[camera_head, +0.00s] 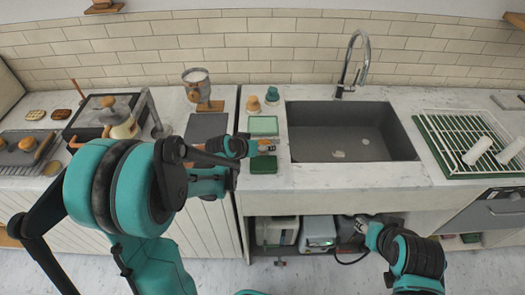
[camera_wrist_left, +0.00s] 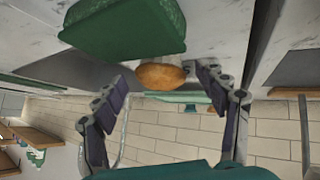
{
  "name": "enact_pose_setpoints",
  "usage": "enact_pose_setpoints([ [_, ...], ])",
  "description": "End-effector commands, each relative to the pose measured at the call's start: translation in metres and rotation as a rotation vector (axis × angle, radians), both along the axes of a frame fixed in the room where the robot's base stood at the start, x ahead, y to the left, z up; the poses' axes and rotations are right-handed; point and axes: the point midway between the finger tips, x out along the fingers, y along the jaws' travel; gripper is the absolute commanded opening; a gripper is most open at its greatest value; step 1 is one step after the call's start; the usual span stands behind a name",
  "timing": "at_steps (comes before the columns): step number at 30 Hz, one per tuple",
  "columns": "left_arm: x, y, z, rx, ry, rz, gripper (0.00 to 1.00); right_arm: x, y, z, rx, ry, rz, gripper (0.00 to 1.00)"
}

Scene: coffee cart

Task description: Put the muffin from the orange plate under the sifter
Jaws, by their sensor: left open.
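My left gripper (camera_head: 268,146) is over the counter strip left of the sink, between two green blocks. In the left wrist view the left gripper (camera_wrist_left: 164,85) is open, its fingers spread on either side of a rounded orange-brown thing (camera_wrist_left: 161,75). This may be the muffin or the orange plate; I cannot tell which, nor whether the fingers touch it. In the head view the gripper mostly hides that spot. A metal vessel with white contents on a wooden-footed stand, likely the sifter (camera_head: 196,76), stands at the back left. My right gripper (camera_head: 366,224) is low, before the open shelf.
The near green block (camera_head: 263,166) and far green block (camera_head: 263,125) flank the left gripper. An orange cup-like item (camera_head: 253,104) and a teal one (camera_head: 272,96) stand behind. The sink (camera_head: 350,125) is right; a dark mat (camera_head: 206,126) lies left. A drying rack (camera_head: 470,140) stands far right.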

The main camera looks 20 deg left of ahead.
Motion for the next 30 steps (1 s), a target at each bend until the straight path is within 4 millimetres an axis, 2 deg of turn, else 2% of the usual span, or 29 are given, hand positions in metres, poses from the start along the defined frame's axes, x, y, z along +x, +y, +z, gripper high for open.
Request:
enact_pose_setpoints([
  [3, 0.0099, -0.0031, -0.0111, 0.0, 0.0, 0.0, 0.72, 0.0001, 0.0, -0.0066, 0.0, 0.0, 0.0, 0.4],
  [11, 0.0119, -0.0038, -0.0116, 0.0, 0.0, 0.0, 0.72, 0.0001, 0.0, -0.006, 0.0, 0.0, 0.0, 0.4],
  [13, 0.0119, -0.0038, -0.0116, 0.0, 0.0, 0.0, 0.59, 0.0001, 0.0, -0.006, 0.0, 0.0, 0.0, 0.4],
  [17, 0.0119, -0.0038, -0.0116, 0.0, 0.0, 0.0, 0.25, 0.0001, 0.0, -0.0061, 0.0, 0.0, 0.0, 0.4],
  [18, 0.0119, -0.0038, -0.0116, 0.0, 0.0, 0.0, 0.2, 0.0001, 0.0, -0.0061, 0.0, 0.0, 0.0, 0.4],
  [20, 0.0118, -0.0037, -0.0117, 0.0, 0.0, 0.0, 0.2, 0.0001, 0.0, -0.0061, 0.0, 0.0, 0.0, 0.4],
  [21, 0.0118, -0.0037, -0.0117, 0.0, 0.0, 0.0, 0.15, 0.0001, 0.0, -0.0061, 0.0, 0.0, 0.0, 0.4],
  [30, 0.0118, -0.0038, -0.006, 0.0, 0.0, 0.0, 0.15, 0.0, 0.0, -0.0032, 0.0, 0.0, 0.0, 0.4],
])
